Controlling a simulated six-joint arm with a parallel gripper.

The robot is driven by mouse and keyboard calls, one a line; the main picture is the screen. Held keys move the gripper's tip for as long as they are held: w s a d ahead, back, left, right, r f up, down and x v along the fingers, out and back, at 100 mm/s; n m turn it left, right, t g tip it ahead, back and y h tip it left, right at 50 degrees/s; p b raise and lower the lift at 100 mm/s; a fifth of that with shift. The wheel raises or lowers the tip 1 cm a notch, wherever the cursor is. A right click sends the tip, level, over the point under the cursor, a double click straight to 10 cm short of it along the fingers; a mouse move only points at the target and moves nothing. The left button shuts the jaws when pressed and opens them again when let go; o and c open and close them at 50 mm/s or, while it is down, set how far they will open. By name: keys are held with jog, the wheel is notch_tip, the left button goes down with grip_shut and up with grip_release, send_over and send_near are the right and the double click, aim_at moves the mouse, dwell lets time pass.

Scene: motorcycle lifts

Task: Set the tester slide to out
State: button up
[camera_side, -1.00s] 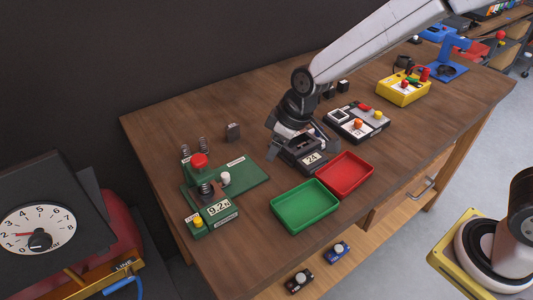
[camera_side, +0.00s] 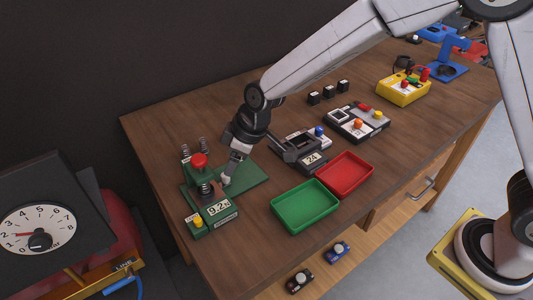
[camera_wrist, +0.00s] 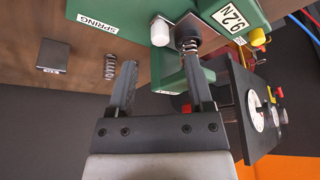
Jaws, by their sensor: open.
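The green tester (camera_side: 245,178) stands at the left of the bench, with a red-topped press (camera_side: 199,160) and a 9.2 N readout (camera_side: 217,208). Its white slide knob (camera_side: 225,180) is partly behind my gripper (camera_side: 229,172) in the side view. In the wrist view the white knob (camera_wrist: 160,32) lies beyond the fingertips, roughly between them, beside a dark plunger with a spring (camera_wrist: 188,42). My gripper (camera_wrist: 160,68) is open, with nothing between its fingers. I cannot tell whether a finger touches the tester. The slide's marked positions are not readable.
Loose springs (camera_side: 202,146) stand behind the tester. The green tray (camera_side: 305,206) and red tray (camera_side: 344,174) lie to the right. A dark device reading 24 (camera_side: 312,160) is behind them. A pressure gauge (camera_side: 38,234) stands off the bench at left.

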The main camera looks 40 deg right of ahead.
aim_at(211, 186)
jog(key=shift+x, duration=2.8)
grip_shut()
